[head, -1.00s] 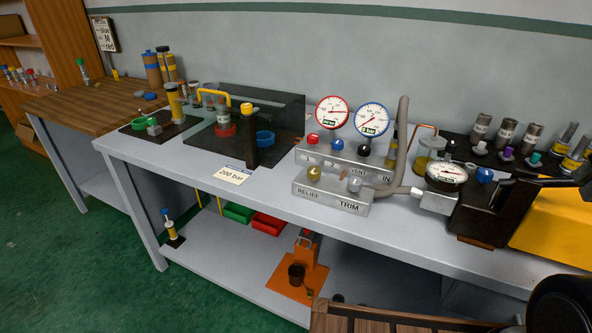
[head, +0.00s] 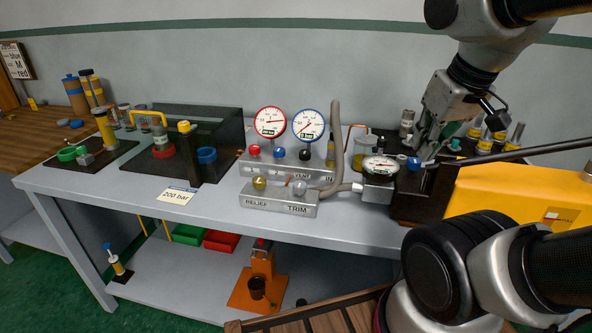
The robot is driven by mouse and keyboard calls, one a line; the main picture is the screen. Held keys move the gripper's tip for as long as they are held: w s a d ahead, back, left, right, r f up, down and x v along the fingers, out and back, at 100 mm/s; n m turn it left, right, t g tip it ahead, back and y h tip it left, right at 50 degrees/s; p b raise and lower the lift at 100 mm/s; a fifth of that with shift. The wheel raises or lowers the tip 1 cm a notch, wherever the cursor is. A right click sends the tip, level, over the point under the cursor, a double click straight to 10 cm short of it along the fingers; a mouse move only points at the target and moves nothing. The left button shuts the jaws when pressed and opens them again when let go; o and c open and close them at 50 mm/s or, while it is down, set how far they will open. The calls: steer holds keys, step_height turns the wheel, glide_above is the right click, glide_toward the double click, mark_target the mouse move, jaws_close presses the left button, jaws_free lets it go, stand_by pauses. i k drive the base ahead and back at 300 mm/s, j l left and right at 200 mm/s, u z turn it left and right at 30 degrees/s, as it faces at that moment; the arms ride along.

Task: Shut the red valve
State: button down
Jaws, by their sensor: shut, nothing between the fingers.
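The red valve knob (head: 254,150) sits at the left of the top row on the grey metal manifold (head: 283,200), below the red-rimmed gauge (head: 270,122). A blue knob (head: 279,152) and a black knob (head: 306,154) stand to its right. My gripper (head: 421,145) is at the right, pointing down over the dark pump end beside a round blue knob (head: 413,163). It is shut and empty, well to the right of the red valve. I cannot tell whether it touches the blue knob.
A blue-rimmed gauge (head: 308,124) and a grey hose (head: 336,135) rise from the manifold. A small dial gauge (head: 380,166) and a yellow pump body (head: 500,195) lie to the right. A 200 bar card (head: 177,195) lies on the clear front of the bench.

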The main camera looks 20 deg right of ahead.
mark_target(254, 150)
steer(key=i+j, duration=0.1)
steer(key=j, duration=0.3)
steer(key=i+j+u, duration=0.15)
steer(key=j, duration=0.7)
steer(key=i+u, duration=0.05)
